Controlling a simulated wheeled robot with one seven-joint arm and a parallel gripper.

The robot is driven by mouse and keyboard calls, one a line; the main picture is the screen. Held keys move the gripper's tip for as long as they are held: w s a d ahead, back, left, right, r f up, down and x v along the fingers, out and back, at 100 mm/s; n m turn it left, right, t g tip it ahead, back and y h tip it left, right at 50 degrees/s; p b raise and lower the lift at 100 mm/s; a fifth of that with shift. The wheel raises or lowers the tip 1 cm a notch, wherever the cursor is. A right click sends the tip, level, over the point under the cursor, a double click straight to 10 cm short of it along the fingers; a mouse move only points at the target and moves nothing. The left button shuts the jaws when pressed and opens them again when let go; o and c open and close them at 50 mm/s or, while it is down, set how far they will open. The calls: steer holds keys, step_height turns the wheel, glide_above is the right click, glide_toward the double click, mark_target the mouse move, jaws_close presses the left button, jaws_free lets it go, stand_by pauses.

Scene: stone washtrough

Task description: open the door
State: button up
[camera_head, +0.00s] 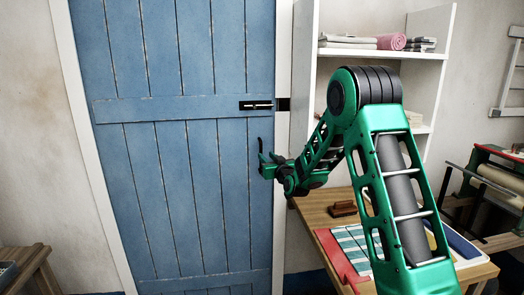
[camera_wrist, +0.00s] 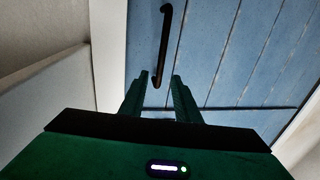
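The blue plank door (camera_head: 185,150) stands closed in its white frame in the head view. A black bolt (camera_head: 256,104) sits on its upper cross board, beside a dark keeper (camera_head: 284,104) on the frame; I cannot tell whether the bolt reaches into it. A black vertical bar handle (camera_wrist: 164,40) shows on the door in the wrist view. My gripper (camera_head: 266,163) is at the door's right side, below the bolt. In the wrist view its fingers (camera_wrist: 160,77) are apart, with the handle's lower end showing between the tips. I see no clear grip on it.
A wooden table (camera_head: 315,215) with a red-edged board, striped cloth and brown block stands right of the door under my arm. White shelves (camera_head: 440,60) with folded towels stand behind. A wooden stool (camera_head: 35,265) is at lower left.

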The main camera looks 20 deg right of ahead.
mark_target(261, 151)
steer(key=w, duration=0.7)
steer(key=shift+w+a, duration=0.25)
steer(key=shift+w, duration=0.15)
jaws_close()
